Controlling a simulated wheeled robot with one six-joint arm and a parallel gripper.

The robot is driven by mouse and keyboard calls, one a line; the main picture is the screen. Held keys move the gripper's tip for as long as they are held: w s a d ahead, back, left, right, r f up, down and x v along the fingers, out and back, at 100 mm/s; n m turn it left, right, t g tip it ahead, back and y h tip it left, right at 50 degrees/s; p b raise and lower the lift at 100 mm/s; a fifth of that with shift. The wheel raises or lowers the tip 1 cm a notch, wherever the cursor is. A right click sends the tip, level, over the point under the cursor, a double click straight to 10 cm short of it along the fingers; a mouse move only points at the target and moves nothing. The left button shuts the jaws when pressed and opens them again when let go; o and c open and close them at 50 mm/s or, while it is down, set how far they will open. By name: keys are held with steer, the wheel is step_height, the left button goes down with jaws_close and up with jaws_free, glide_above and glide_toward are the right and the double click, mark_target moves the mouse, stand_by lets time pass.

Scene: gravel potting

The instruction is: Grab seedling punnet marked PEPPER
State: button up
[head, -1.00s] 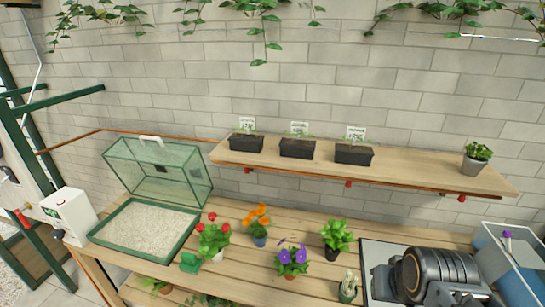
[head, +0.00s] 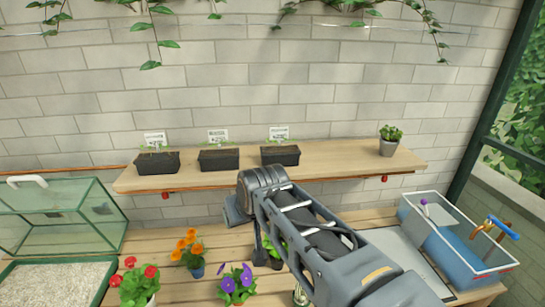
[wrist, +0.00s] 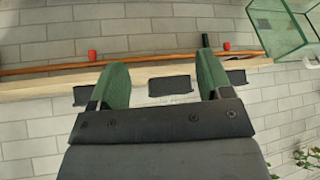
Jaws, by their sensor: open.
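Three black seedling punnets stand in a row on the wooden wall shelf (head: 340,160): a left one (head: 157,163), a middle one (head: 219,160) and a right one (head: 280,155). Each has small green sprouts and a white label at its back; I cannot read which says PEPPER. My gripper (wrist: 161,62) shows two green fingers spread apart, empty, in the wrist view. That view looks upside down, with the middle punnet (wrist: 170,86) between the fingers in the picture but apart from them. In the head view my arm lies below the shelf and the gripper's fingers are not clear.
A potted plant (head: 389,140) stands at the shelf's right end. Below, flowering pots (head: 236,285) crowd the bench. A glass-lidded gravel box (head: 62,220) is at left and a blue bin (head: 455,240) at right. Shelf space between the right punnet and the plant is clear.

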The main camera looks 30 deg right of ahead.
mark_target(279, 130)
steer(key=shift+o, duration=1.4)
steer(key=w+d+r+m+t+h+b, duration=0.1)
steer(key=w+d+r+t+b, duration=0.1)
steer(key=w+d+r, duration=0.3)
steer(key=w+d, duration=0.2)
steer(key=shift+d+m+h, duration=0.3)
steer(key=shift+m+h, duration=0.1)
steer(key=shift+o, duration=0.6)
steer(key=w+d+r+m+t+h+b, duration=0.1)
steer(key=w+d+r, duration=0.1)
steer(key=d, duration=0.3)
steer(key=w+d+r+t+h+b, duration=0.1)
steer(key=w+d+r+h, duration=0.1)
steer(key=d+r, duration=0.3)
steer(key=shift+w+d+m+t, duration=0.4)
steer(key=shift+d, duration=0.05)
steer(key=x, duration=0.2)
steer(key=p+x, duration=0.1)
steer(key=x, duration=0.2)
steer(key=r+x, duration=0.1)
steer(key=x, duration=0.1)
steer(key=shift+w+d+p, duration=0.25)
steer(key=shift+d+p, duration=0.05)
steer(key=shift+d, duration=0.2)
steer(key=shift+f+p+x, duration=0.2)
steer(key=shift+p+x, duration=1)
steer(key=shift+x, duration=1.75)
